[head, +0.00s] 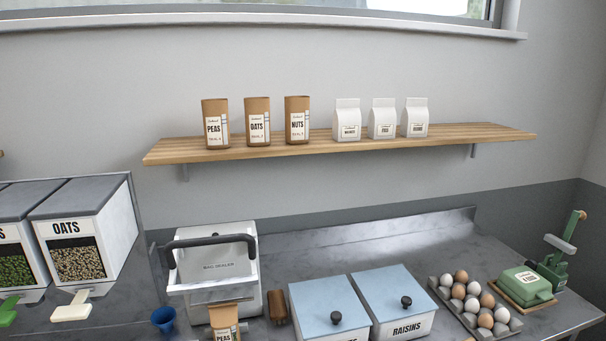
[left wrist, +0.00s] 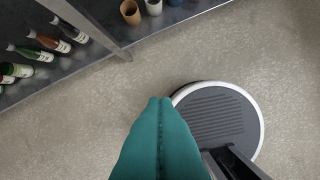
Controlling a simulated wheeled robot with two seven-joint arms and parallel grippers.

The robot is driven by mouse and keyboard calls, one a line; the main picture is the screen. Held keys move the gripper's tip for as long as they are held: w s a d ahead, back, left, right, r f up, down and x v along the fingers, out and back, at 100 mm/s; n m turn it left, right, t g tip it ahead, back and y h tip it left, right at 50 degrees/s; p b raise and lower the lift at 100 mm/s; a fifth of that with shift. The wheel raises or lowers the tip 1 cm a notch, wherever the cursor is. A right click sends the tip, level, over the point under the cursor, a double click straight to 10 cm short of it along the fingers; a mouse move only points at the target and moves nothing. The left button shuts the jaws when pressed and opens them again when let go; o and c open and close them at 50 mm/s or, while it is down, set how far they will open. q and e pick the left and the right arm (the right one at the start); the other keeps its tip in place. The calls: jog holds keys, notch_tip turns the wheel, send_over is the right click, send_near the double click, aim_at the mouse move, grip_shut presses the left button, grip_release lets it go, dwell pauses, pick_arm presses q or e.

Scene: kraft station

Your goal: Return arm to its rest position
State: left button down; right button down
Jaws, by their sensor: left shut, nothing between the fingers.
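My left gripper (left wrist: 160,102) shows in the left wrist view, its teal fingers pressed together with nothing between them. It points down over the bare speckled floor (left wrist: 60,145), clear of the counter and the shelf. Neither arm shows in the head view. My right gripper is in neither view.
A lower shelf (left wrist: 100,30) with bottles and cups is at the upper left of the wrist view. In the head view, the grey counter (head: 330,245) holds a bag sealer (head: 228,240), blue-lidded bins (head: 400,290), an egg tray (head: 475,318) and oats dispenser (head: 95,225).

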pick_arm(q)
jog(key=s+a+f+b, duration=0.1)
jog(key=s+f+b, duration=0.2)
jog(key=s+f, duration=0.5)
jog(key=s+a+f+g+b, duration=0.1)
jog(key=s+a+f+b, duration=0.1)
jog(key=s+f, duration=0.7)
notch_tip(320, 180, down, 8)
jog(key=shift+r+b, duration=0.15)
jog(key=shift+b, duration=0.5)
